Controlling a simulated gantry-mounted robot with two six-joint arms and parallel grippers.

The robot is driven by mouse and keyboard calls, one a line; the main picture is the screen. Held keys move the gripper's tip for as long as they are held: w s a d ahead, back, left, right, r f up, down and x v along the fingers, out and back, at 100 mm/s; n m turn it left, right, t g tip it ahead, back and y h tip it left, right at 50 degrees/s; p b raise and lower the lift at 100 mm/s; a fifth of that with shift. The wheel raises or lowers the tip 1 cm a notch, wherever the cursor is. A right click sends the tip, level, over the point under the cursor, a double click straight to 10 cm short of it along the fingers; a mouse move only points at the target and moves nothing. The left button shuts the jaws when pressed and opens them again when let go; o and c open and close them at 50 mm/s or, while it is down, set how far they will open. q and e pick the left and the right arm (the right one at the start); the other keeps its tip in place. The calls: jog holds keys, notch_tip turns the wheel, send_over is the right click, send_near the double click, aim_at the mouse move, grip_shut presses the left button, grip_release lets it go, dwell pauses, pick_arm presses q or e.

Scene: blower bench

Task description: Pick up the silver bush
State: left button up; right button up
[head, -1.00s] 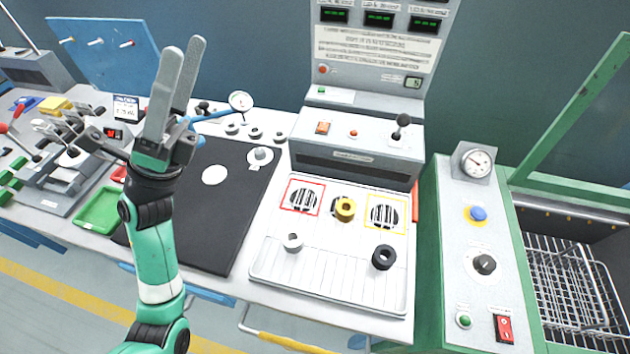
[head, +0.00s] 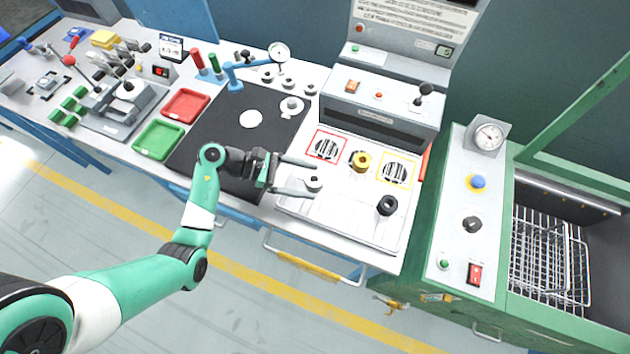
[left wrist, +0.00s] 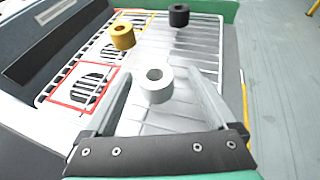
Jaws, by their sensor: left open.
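The silver bush (head: 313,183) is a short pale ring on the left part of the white tray on the bench. It also shows in the left wrist view (left wrist: 157,86), upright with its hole facing up. My left gripper (head: 305,178) is open, its two grey fingers pointing right at the silver bush. In the left wrist view the bush stands between or just beyond the fingertips (left wrist: 155,95); I cannot tell whether they touch it. My right gripper is not in view.
A gold bush (head: 360,161) stands between the red-framed and yellow-framed vents. A black bush (head: 386,205) stands on the tray's right side. The blower machine (head: 385,110) rises behind. A black mat (head: 215,150) lies left of the tray.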

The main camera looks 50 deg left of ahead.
aim_at(318, 180)
pick_arm(q)
jog(key=b+x, duration=0.1)
jog(key=x, duration=0.4)
jog(key=shift+w+b, duration=0.35)
jog(key=shift+w, duration=0.1)
grip_shut()
